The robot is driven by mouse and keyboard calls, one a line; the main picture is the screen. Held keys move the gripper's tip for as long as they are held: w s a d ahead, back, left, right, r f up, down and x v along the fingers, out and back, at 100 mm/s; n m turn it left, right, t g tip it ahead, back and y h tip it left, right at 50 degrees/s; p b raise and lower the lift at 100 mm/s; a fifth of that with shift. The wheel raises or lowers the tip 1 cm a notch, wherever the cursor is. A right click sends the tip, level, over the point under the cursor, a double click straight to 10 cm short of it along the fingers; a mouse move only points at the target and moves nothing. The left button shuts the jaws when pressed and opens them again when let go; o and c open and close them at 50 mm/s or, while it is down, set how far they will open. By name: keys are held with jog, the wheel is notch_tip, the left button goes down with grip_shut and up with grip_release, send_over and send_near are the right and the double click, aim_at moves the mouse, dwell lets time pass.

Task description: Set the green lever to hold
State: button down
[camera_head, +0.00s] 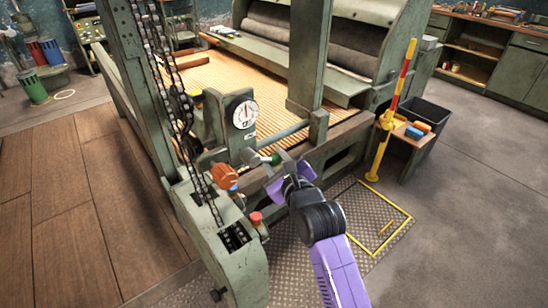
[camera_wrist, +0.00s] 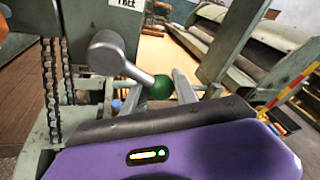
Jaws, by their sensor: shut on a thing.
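The green lever shows in the wrist view as a grey metal arm running from a round hub to a green ball knob (camera_wrist: 160,88). In the head view its green knob (camera_head: 275,159) sits at my gripper, in front of the machine's frame. My gripper (camera_head: 278,164) is shut on the knob, with a grey finger on either side of it in the wrist view (camera_wrist: 160,91). A plate reading FREE (camera_wrist: 127,3) is partly visible above the hub. The fingers hide part of the knob. No hold marking is readable.
An orange knob (camera_head: 224,175), a red button (camera_head: 256,218) and hanging chains (camera_head: 182,105) are left of my gripper. A dial (camera_head: 244,114) is above it. A red-and-yellow post (camera_head: 393,110) and a small bench (camera_head: 405,140) stand right. Open floor lies farther right.

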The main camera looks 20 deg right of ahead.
jog(key=shift+w+a+r, duration=0.1)
jog(key=shift+r, duration=0.3)
jog(key=c, duration=1.1)
grip_release()
jog(key=shift+c, duration=0.2)
jog(key=shift+o, duration=0.7)
jog(key=shift+f, duration=0.25)
jog(key=shift+f, duration=0.25)
jog(key=shift+r, duration=0.1)
